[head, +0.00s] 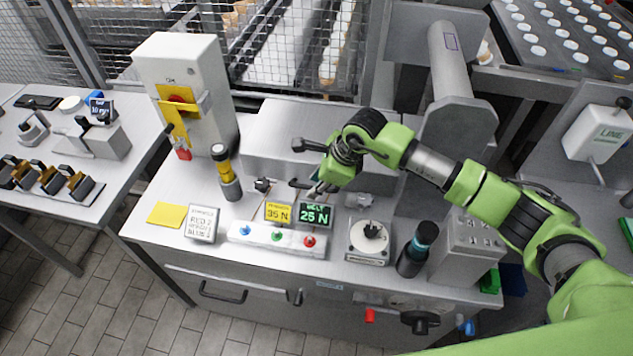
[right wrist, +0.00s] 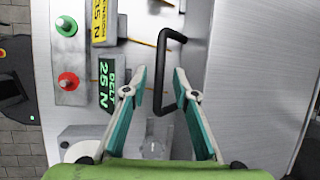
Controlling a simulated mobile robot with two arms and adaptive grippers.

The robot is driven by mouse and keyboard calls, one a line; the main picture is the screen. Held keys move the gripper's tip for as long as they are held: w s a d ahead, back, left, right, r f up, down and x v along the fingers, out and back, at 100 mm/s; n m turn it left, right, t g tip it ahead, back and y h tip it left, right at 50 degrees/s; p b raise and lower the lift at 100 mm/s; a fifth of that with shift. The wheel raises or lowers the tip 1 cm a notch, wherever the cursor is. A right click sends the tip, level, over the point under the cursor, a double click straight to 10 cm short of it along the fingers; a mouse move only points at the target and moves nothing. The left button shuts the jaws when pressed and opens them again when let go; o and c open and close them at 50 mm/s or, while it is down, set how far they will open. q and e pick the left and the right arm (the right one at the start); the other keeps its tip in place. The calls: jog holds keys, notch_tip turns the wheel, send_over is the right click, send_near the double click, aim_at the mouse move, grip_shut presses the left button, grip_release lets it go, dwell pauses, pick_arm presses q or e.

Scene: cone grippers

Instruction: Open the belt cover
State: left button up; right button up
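The belt cover appears to be the smooth grey metal housing (head: 275,125) at the back of the workbench. Its black bar handle (right wrist: 180,38) shows in the right wrist view, standing out from the grey panel (right wrist: 250,70). My right gripper (right wrist: 160,80) is open, with teal and white fingers spread on either side of the handle. A gap shows on both sides, and I see no clear contact. In the head view, my right gripper (head: 318,188) is above the bench behind the display signs, and hides part of the handle area. My left gripper is not in view.
A yellow 35 N sign (head: 277,212) and a green 25 N sign (head: 315,213) stand just in front of my right gripper. Before them is a button box (head: 270,235). A rotary knob unit (head: 370,240) and dark cylinder (head: 417,250) stand to the right.

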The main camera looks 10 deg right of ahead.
grip_shut()
jog(key=shift+r, duration=0.1)
jog(key=w+d+r+g, duration=0.1)
jog(key=w+r+g, duration=0.1)
jog(key=r, duration=0.7)
jog(key=w+r+m+g+y, duration=0.1)
jog(key=w+r, duration=0.2)
jog(key=r, duration=0.5)
jog(key=shift+d+r+g, duration=0.35)
jog(key=shift+r+g, duration=0.05)
